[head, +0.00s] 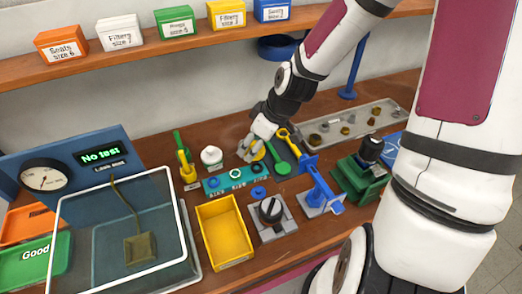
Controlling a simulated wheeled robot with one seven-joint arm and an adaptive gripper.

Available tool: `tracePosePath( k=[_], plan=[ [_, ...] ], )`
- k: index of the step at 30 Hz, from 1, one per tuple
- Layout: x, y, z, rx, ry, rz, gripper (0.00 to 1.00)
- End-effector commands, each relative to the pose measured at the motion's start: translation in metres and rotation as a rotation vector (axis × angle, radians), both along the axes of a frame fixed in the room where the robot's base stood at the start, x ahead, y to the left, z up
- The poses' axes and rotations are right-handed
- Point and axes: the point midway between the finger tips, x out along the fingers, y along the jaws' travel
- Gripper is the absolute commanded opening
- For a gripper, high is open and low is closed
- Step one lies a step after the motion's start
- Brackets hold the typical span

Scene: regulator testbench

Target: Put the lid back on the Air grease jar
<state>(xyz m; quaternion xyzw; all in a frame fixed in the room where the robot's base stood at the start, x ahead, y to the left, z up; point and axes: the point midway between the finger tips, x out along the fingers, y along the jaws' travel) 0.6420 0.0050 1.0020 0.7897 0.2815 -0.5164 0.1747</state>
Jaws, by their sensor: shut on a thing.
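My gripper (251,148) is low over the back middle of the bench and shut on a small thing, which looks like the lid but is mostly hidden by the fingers. A yellowish patch (259,154) shows at the fingers; I cannot tell if it is the open Air grease jar or part of the held thing. A white jar (211,157) with a knobbed top stands to the left of my gripper, apart from it. Its label is too small to read.
Close by are a green round-ended tool (282,167), a yellow tool (285,136), a teal strip with rings (222,186) and a yellow-green stand (187,171). A yellow bin (227,234), a grey knob fixture (271,213) and a blue press (318,190) stand in front.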

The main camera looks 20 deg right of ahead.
Motion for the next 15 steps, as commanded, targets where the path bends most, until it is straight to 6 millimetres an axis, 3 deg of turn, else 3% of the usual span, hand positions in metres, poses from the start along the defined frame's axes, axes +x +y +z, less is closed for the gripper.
tracePosePath(
  k=[1, 6, 15],
  plan=[
    [0.01, 0.002, 0.01, 0.008, -0.005, 0.035, 0.38],
    [0.044, 0.002, 0.022, 0.005, -0.005, 0.149, 0.38],
    [0.075, -0.005, 0.024, -0.025, 0.005, 0.259, 0.38]
  ],
)
